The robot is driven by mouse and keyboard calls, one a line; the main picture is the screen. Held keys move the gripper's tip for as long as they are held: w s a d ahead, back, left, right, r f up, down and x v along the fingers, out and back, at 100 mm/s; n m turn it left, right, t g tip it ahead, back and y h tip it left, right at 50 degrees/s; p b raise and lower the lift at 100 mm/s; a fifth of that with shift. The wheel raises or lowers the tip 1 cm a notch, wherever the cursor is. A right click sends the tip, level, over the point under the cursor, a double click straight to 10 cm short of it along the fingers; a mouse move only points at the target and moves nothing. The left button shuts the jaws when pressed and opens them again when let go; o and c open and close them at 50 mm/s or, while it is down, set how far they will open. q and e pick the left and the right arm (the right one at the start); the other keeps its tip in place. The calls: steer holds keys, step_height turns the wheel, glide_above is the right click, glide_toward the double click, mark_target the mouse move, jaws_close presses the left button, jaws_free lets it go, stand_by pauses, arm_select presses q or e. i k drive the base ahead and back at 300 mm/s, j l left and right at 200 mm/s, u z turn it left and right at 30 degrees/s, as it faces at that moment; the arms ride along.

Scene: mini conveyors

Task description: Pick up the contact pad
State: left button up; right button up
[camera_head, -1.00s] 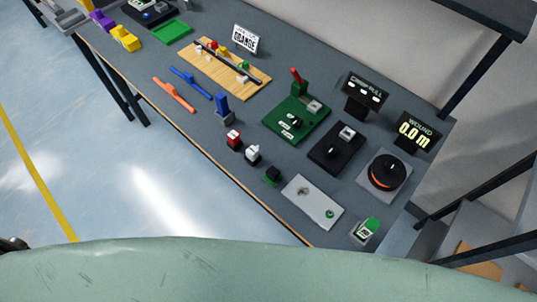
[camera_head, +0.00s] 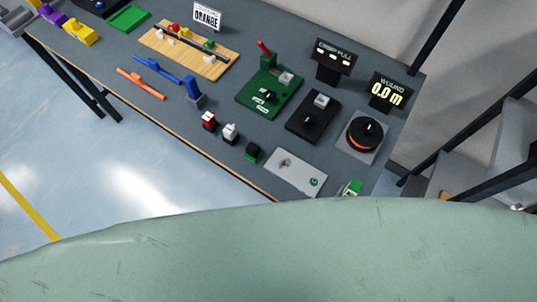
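No item is labelled as the contact pad, and I cannot tell which one it is. A light grey plate (camera_head: 297,173) with a small knob and a green button lies near the front edge of the bench. A small green and white device (camera_head: 352,187) sits to its right, partly hidden by a pale green curved surface. A small block with a green base and black top (camera_head: 253,152), a white and dark block (camera_head: 230,132) and a red and dark block (camera_head: 208,120) stand in a row to the left. Neither gripper is in view.
The grey bench (camera_head: 165,112) holds a green fixture with a red lever (camera_head: 268,95), a black fixture (camera_head: 312,118), a round dial (camera_head: 364,133), a "WOUND 0.0 m" display (camera_head: 388,92) and a wooden board (camera_head: 190,52). The pale green surface (camera_head: 270,250) fills the foreground.

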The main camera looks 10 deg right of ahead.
mark_target(253, 152)
steer(key=k+j+z, duration=0.1)
steer(key=k+j, duration=0.25)
steer(key=j, duration=0.15)
steer(key=k+j+z, duration=0.1)
steer(key=k+j, duration=0.25)
steer(key=j, duration=0.15)
